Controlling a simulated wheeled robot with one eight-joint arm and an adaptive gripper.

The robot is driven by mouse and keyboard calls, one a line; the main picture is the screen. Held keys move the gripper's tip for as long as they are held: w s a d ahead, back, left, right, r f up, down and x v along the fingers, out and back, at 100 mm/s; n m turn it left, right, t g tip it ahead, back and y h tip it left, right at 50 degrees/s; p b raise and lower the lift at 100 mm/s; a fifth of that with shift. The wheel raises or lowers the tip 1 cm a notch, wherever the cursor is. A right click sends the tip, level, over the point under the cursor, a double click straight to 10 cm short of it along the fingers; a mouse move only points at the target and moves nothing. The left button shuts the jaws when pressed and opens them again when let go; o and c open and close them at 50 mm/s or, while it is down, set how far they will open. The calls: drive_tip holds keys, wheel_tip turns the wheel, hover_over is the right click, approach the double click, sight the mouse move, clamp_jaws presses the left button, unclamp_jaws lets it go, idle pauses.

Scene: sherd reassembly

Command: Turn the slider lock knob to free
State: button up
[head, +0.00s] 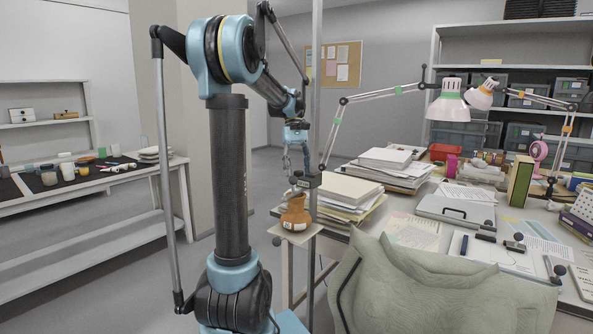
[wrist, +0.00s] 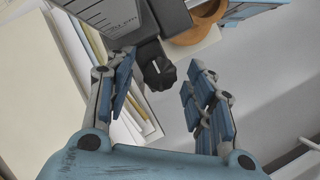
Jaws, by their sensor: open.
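The slider block (wrist: 105,18) is dark grey with light lettering, at the top of the wrist view. It also shows in the head view (head: 308,181), on a vertical grey post. The lock knob (wrist: 158,72) is black and ridged with a pale line on its face, and sticks out of the block. My gripper (wrist: 163,92) is open, its two blue-grey fingers apart on the left and right of the knob; I cannot tell whether either touches it. In the head view my gripper (head: 296,163) points down just above the block. The knob is too small to make out there.
An orange-brown pot (head: 296,213) stands on a small platform (head: 293,233) just below the block. Paper stacks (head: 350,192) lie close to the right on the desk. A draped grey-green chair (head: 430,285) fills the front right. Lamps stand on the desk.

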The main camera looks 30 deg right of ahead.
drive_tip(key=c, duration=1.1)
drive_tip(key=shift+o, duration=0.2)
drive_tip(key=shift+a+n+h, duration=0.1)
drive_tip(key=shift+n+h, duration=0.5)
drive_tip(key=shift+n, duration=0.9)
drive_tip(key=o, duration=1.1)
drive_tip(key=shift+c, duration=0.2)
drive_tip(key=shift+r, duration=0.1)
drive_tip(key=v, duration=1.2)
drive_tip(key=shift+w, duration=0.15)
